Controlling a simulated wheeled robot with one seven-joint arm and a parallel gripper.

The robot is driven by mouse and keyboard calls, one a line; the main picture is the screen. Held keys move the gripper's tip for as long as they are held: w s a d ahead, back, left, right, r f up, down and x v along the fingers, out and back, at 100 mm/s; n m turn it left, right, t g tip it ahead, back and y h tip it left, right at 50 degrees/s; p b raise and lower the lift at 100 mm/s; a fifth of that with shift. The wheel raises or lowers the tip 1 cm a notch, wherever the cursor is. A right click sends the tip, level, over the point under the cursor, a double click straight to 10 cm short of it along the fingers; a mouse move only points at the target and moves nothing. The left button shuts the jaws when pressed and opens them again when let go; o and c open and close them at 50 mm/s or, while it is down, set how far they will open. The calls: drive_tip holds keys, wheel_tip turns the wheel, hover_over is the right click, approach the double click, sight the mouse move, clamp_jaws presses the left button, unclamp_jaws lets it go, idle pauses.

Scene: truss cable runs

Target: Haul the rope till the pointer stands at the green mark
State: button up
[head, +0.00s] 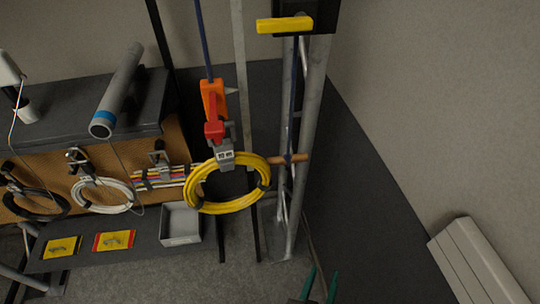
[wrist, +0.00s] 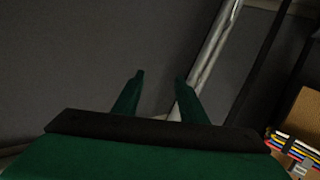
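A blue rope (head: 202,40) runs down to an orange block (head: 213,98) with a red part below it. A small pale pointer (head: 231,90) sticks out from the block's right side, by an upright grey strip (head: 240,60). A grey hook (head: 224,156) below carries a yellow cable coil (head: 228,203). The rope's other fall (head: 293,95) hangs at the truss and ends at a wooden handle (head: 289,159). I cannot make out a green mark. My green gripper (head: 320,284) is below and right of the handle, apart from it. Its fingers (wrist: 158,92) are open and empty in the wrist view.
A yellow bar (head: 284,25) on a black housing sits atop the grey truss (head: 311,130). Left is a bench with a grey tube (head: 118,90), hanging cable coils and a grey tray (head: 180,224). A ribbed white unit (head: 478,262) is at right. Floor between looks clear.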

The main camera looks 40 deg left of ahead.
drive_tip(key=w+a+r+n+g+y, duration=0.1)
drive_tip(key=w+a+r+n+y, duration=0.2)
drive_tip(key=w+a+r+n, duration=0.25)
drive_tip(key=n+g+y, duration=0.8)
drive_tip(key=n, duration=1.1)
approach(279, 163)
drive_tip(key=x, duration=0.4)
drive_tip(key=shift+w+d+f, duration=0.1)
drive_tip(key=shift+w+f, duration=0.15)
drive_tip(key=shift+w, duration=0.1)
drive_tip(key=shift+s+a+n, duration=0.1)
drive_tip(key=shift+a+n, duration=0.25)
drive_tip(key=shift+a, duration=0.35)
drive_tip(key=x, duration=0.9)
drive_tip(key=shift+a, duration=0.25)
drive_tip(key=shift+f, duration=0.1)
clamp_jaws()
